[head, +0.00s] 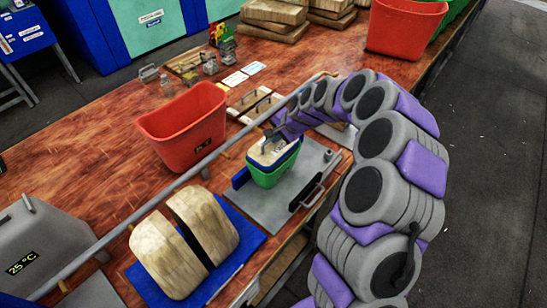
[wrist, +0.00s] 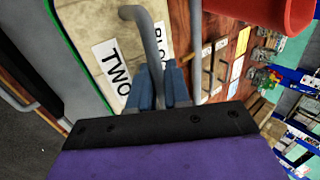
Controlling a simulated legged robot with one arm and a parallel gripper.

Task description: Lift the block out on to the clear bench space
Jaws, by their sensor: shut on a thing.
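The block (wrist: 80,20) is beige, with a white label reading "TWO" and part of "BLOCK". A grey bar handle (wrist: 152,45) stands on it. In the head view the block's top (head: 266,154) shows at the mouth of a small green container (head: 268,178) with a blue band near its rim. My gripper (wrist: 162,85) has its blue fingers shut on the handle. In the head view my gripper (head: 275,137) is just above the block, from the upper right. The block's lower part is hidden, so I cannot tell whether it is raised.
The container stands on a grey plate (head: 290,200). A red bin (head: 188,128) stands to its left, and a long grey bar (head: 150,196) crosses the view. Two pale rounded pieces (head: 205,224) lie on a blue mat (head: 225,284). Bare wooden bench (head: 85,140) shows left of the bin.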

